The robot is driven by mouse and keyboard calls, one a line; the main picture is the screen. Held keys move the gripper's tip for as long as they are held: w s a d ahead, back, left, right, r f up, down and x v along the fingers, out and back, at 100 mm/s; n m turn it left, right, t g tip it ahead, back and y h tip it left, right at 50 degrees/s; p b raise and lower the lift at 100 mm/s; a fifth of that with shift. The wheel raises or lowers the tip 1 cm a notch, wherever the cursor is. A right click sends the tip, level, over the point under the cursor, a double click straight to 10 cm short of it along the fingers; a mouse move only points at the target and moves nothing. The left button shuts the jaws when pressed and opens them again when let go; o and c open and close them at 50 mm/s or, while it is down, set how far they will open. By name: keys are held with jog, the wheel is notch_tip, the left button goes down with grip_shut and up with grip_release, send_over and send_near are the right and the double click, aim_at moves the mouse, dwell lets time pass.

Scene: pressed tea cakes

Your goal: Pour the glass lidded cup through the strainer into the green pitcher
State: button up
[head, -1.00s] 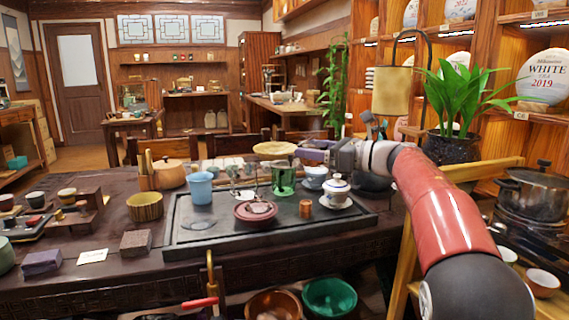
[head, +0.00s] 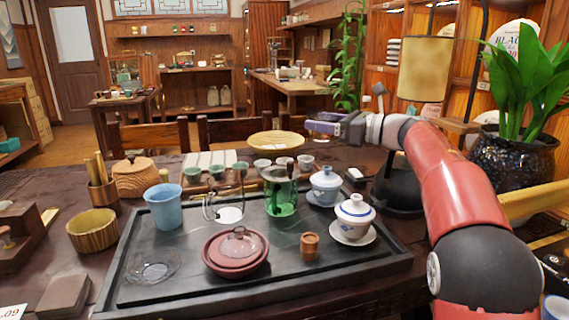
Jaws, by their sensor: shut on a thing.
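My gripper (head: 312,127) is shut, at the far side of the table, above and right of the green pitcher (head: 281,198). What its jaws hold is too small to make out. The green pitcher stands upright on the black tray, with a dark, unclear shape at its mouth that may be the strainer. A clear glass vessel (head: 228,200) with a pale base stands to its left. An empty clear saucer (head: 153,266) lies at the tray's front left. A reddish dish (head: 236,264) carries a domed, knobbed lid. I cannot tell which glass piece is the lidded cup.
The black tray (head: 350,268) also holds a blue cup (head: 166,208), two blue-and-white lidded cups (head: 355,211) (head: 325,185) and a small wooden cup (head: 309,246). Behind are several small cups and a round tan disc (head: 277,141). A potted plant (head: 514,150) stands right.

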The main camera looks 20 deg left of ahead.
aim_at(322, 137)
jog(key=shift+w, duration=0.35)
jog(key=shift+s+a+f+n, duration=0.2)
jog(key=shift+s+f+n, duration=0.15)
jog(key=shift+f, duration=0.2)
jog(key=shift+s+a+f+n+h, duration=0.3)
jog(key=shift+s+f+n, duration=0.1)
jog(key=shift+f+n, duration=0.1)
jog(key=shift+s+a+f+n+h, duration=0.2)
jog(key=shift+s+f+n+h, duration=0.1)
jog(key=shift+s+f+n, duration=0.15)
jog(key=shift+s+a+n, duration=0.3)
jog(key=shift+s+n, duration=0.05)
jog(key=shift+n, duration=0.15)
jog(key=s+a+n, duration=0.1)
jog(key=s+a+n+h+b, duration=0.1)
jog(key=n, duration=0.1)
jog(key=shift+s+r+t+h, duration=0.2)
jog(key=shift+s+t+h, duration=0.1)
jog(key=shift+s+t, duration=0.1)
